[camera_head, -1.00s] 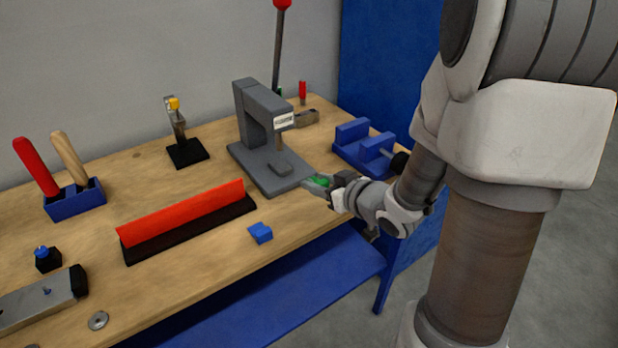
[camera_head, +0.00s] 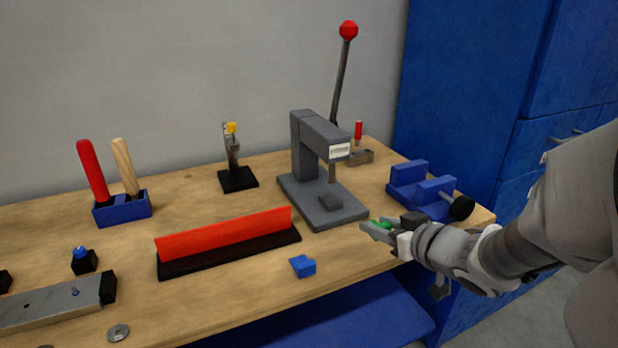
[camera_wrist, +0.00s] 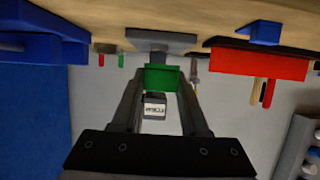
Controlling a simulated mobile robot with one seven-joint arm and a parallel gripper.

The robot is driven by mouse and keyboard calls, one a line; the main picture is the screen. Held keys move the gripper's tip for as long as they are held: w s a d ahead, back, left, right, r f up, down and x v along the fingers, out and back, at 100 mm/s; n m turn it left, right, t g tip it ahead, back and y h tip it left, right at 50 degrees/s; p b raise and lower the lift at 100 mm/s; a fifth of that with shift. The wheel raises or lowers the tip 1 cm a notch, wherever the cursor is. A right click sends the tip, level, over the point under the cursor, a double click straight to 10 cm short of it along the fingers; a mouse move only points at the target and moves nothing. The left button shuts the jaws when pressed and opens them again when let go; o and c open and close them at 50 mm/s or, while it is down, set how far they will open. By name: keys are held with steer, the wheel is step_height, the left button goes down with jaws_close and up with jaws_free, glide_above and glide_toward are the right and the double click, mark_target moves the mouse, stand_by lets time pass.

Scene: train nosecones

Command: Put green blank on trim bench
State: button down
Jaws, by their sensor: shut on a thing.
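The green blank (camera_wrist: 161,78) is held between the fingertips of my gripper (camera_wrist: 160,84) in the wrist view. In the head view my gripper (camera_head: 378,231) is shut on the green blank (camera_head: 382,223), just in front of the grey press near the bench's front right edge. It appears to be above the surface; the exact gap is hard to tell. The wooden bench (camera_head: 215,295) runs across the view. No label shows which part is the trim bench.
A grey arbor press (camera_head: 305,160) with a red-knobbed lever stands behind my gripper. A blue vise (camera_head: 425,190) is to its right. A blue block (camera_head: 302,266), a red strip on a black base (camera_head: 225,238) and a tool holder (camera_head: 122,208) stand to the left. Bare wood lies between them.

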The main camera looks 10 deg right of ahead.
mark_target(333, 181)
steer(key=p, duration=0.2)
steer(key=w+p, duration=0.1)
steer(key=shift+a+r+p, duration=0.25)
steer(key=shift+r+p, duration=0.1)
steer(key=shift+r, duration=0.05)
steer(key=w+p, duration=0.1)
steer(key=p, duration=0.4)
steer(key=shift+w+a+f+p, duration=0.1)
steer(key=shift+w+a+p, duration=0.15)
steer(key=shift+w+p, duration=0.15)
steer(key=shift+w+f+p, duration=0.15)
steer(key=shift+w+p, duration=0.05)
steer(key=shift+p, duration=0.1)
steer(key=w+a, duration=0.1)
steer(key=w, duration=0.3)
steer(key=w+a, duration=0.1)
steer(key=w, duration=0.3)
steer(key=w+a+b, duration=0.1)
steer(key=w+a, duration=0.1)
steer(key=w, duration=0.3)
steer(key=shift+a+f, duration=0.1)
steer(key=shift+f, duration=0.05)
steer(key=shift+w+a, duration=0.25)
steer(key=shift+w, duration=0.25)
steer(key=shift+f+b, duration=0.35)
steer(key=shift+f, duration=1.2)
steer(key=shift+d+f, duration=0.1)
